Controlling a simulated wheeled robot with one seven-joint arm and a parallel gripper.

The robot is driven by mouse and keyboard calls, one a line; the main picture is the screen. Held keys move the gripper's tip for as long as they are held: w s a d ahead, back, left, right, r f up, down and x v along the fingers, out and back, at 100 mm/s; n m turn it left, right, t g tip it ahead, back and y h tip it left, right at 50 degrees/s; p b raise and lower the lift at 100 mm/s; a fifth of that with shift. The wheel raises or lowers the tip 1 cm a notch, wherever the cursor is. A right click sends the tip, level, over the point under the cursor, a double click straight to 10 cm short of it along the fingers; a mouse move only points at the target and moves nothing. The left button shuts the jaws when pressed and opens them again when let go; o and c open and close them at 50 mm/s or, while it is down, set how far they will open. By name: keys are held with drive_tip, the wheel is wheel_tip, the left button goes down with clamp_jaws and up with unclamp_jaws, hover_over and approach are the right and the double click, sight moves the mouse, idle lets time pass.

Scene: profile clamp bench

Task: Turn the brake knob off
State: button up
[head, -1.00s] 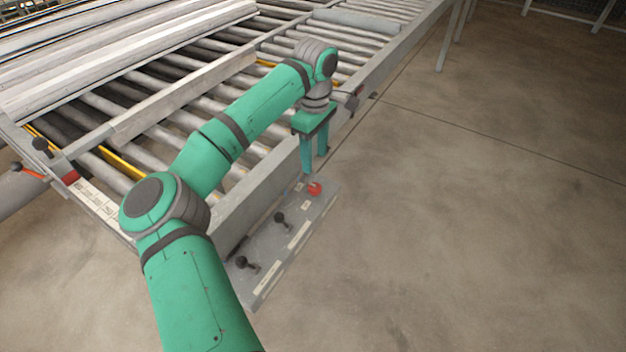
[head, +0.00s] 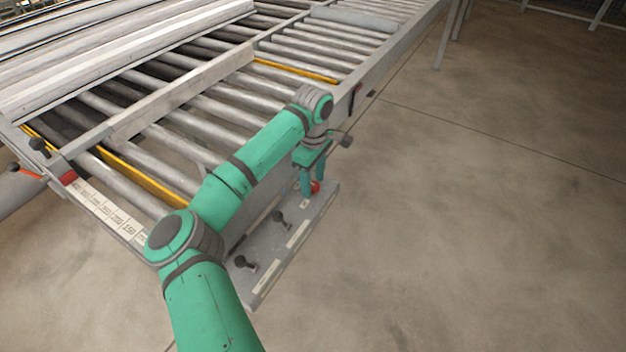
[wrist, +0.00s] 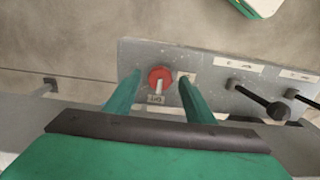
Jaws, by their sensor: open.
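The red knob (head: 315,187) is at the far end of the grey panel (head: 262,276) on the side of the roller bench. I take it to be the brake knob. In the wrist view the red knob (wrist: 160,76) has a pale bar across its lower part and a small label below it. My gripper (head: 312,192) is open, pointing down at the knob, with a finger on either side in the picture. In the wrist view my gripper (wrist: 160,78) shows gaps between both fingers and the knob. I cannot tell how far above the panel the fingertips are.
Two black-knobbed levers (head: 278,217) (head: 241,262) stand on the same panel, nearer the camera. The roller bench (head: 345,88) lies left, with long pale profiles (head: 120,62) on it. The floor (head: 480,230) to the right is clear.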

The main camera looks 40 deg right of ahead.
drive_tip(key=c, duration=1.1)
drive_tip(key=shift+o, duration=0.2)
drive_tip(key=shift+n, duration=0.3)
drive_tip(key=n, duration=0.2)
drive_tip(key=shift+n, duration=0.4)
drive_tip(key=n, duration=0.9)
drive_tip(key=shift+n, duration=0.4)
drive_tip(key=n, duration=0.4)
drive_tip(key=shift+n, duration=0.3)
